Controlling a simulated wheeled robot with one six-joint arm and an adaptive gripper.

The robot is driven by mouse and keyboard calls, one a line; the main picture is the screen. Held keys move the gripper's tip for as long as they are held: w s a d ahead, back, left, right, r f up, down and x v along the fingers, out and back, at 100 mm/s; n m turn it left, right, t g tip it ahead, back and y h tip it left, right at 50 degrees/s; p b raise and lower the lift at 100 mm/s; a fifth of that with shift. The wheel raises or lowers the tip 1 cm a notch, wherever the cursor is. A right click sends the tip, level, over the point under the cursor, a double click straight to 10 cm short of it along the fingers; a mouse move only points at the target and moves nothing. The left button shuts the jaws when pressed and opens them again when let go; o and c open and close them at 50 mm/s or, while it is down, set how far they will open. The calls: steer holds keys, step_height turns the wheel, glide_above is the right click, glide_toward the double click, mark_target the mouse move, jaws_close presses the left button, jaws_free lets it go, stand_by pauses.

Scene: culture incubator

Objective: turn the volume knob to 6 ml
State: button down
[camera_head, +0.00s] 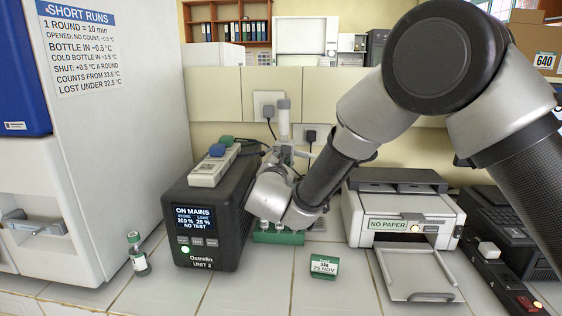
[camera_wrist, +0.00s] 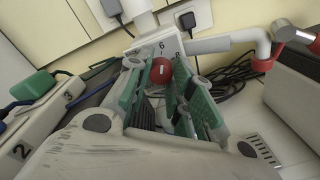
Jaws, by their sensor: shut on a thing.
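The red round volume knob (camera_wrist: 161,71) sits on a white face with a "6" above it and what looks like an "8" to its right. A small pale mark shows on the knob; I cannot tell which number it points to. My gripper (camera_wrist: 158,82) has its green-padded fingers either side of the knob and is shut on it. In the head view the white dispenser column (camera_head: 283,118) rises behind my wrist. The knob and fingertips are hidden there by my arm. A white spout arm with red ends (camera_wrist: 235,43) extends right in the wrist view.
Left of my arm stands the black UPS unit (camera_head: 207,240), with a power strip (camera_head: 213,168) on top. A small capped bottle (camera_head: 138,256) stands by the incubator (camera_head: 110,130). A green-labelled box (camera_head: 324,267) is in front, and a printer (camera_head: 400,218) to the right.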

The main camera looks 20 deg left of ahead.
stand_by(0.3)
steer(key=c, duration=1.3)
jaws_free()
steer(key=shift+o, duration=0.2)
steer(key=shift+s, duration=0.15)
steer(key=v, duration=1.1)
steer(key=shift+s, duration=0.35)
steer(key=shift+d, duration=0.1)
